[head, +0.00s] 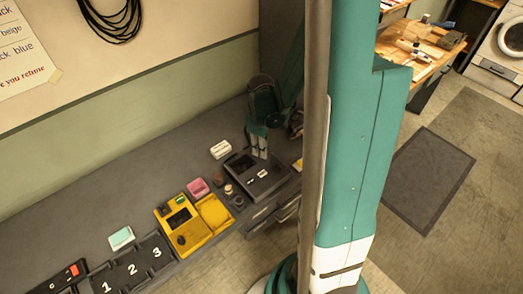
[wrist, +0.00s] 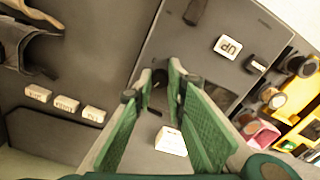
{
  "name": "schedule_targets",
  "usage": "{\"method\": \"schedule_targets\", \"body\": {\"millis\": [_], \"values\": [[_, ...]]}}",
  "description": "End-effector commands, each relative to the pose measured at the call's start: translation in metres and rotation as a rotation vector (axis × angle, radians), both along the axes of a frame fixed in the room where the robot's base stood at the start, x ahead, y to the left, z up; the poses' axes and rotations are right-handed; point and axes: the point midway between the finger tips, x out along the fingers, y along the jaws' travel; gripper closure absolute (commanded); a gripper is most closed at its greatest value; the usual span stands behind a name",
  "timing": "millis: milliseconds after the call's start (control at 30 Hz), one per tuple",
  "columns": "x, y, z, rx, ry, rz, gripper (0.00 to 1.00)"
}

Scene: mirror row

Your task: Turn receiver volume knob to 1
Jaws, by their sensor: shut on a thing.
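A dark grey device with a recessed panel (head: 277,183), which I take to be the receiver, stands on the bench in the head view. Its grey face (wrist: 222,18) fills the upper middle of the wrist view. My gripper (head: 259,152) reaches down to the device's far part. In the wrist view my gripper (wrist: 162,76) has its green fingers converging on a small dark knob (wrist: 160,88), mostly hidden between the tips. The knob's pointer and any volume numbers cannot be read. A white "UP" label (wrist: 228,47) and a small switch (wrist: 255,65) sit on the face.
A pink box (head: 198,188), small round items and a yellow device (head: 211,213) stand to the left. Farther left is a black tray numbered 1 to 3 (head: 131,268). The bench is clear along the wall.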

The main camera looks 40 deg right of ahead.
Motion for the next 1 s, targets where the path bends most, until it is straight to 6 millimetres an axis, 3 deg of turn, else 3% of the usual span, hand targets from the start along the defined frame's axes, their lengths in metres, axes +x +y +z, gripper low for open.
{"method": "schedule_targets", "body": {"millis": [500,1000], "values": [[-0.0005,0.0007,-0.0006,0.001,0.000,-0.361,0.98],[-0.0002,0.0008,0.0000,0.001,0.000,-0.419,0.98]]}}
